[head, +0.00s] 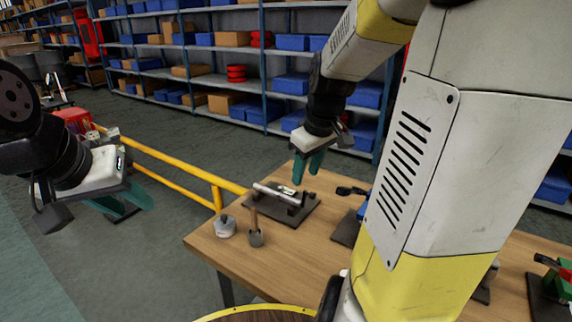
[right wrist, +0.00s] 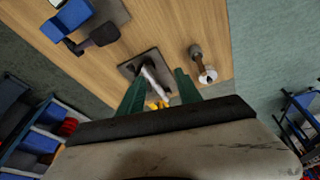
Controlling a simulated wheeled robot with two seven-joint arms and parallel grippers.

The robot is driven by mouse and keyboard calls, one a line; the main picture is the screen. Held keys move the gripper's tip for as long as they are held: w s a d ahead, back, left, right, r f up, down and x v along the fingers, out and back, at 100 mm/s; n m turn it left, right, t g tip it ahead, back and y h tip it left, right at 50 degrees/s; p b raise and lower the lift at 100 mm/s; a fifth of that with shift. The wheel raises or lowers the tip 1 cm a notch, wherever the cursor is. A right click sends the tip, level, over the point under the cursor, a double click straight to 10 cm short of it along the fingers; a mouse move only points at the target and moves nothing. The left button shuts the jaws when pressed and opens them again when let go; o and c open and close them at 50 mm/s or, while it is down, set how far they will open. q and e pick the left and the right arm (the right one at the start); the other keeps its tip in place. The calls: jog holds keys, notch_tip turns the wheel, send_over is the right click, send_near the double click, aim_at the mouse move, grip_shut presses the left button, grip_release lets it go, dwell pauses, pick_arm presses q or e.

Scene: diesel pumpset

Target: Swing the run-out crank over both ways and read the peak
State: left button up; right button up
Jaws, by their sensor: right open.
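A fixture with a dark base plate (head: 275,220) and a silver shaft (head: 276,194) lying across it stands near the table's far left edge. I take it for the run-out crank's rig; a separate crank handle and any gauge reading cannot be made out. My right gripper (head: 308,170) is open, its teal fingers pointing down above the fixture's far end. In the right wrist view, the shaft (right wrist: 156,82) shows between the open fingers (right wrist: 160,82), with a gap either side. My left gripper (head: 125,203) hangs off the table at the left; whether its fingers are apart is unclear.
A blue and dark item (head: 360,209) lies right of the fixture. Yellow rail (head: 170,165) runs behind the left gripper. My right arm hides much of the table (head: 215,249).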

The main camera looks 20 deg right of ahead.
jog(key=s+a+r+m+t, duration=0.1)
jog(key=s+a+r+m, duration=0.1)
jog(key=s+a+r, duration=0.1)
jog(key=shift+s+r, duration=0.2)
jog(key=shift+s, duration=0.55)
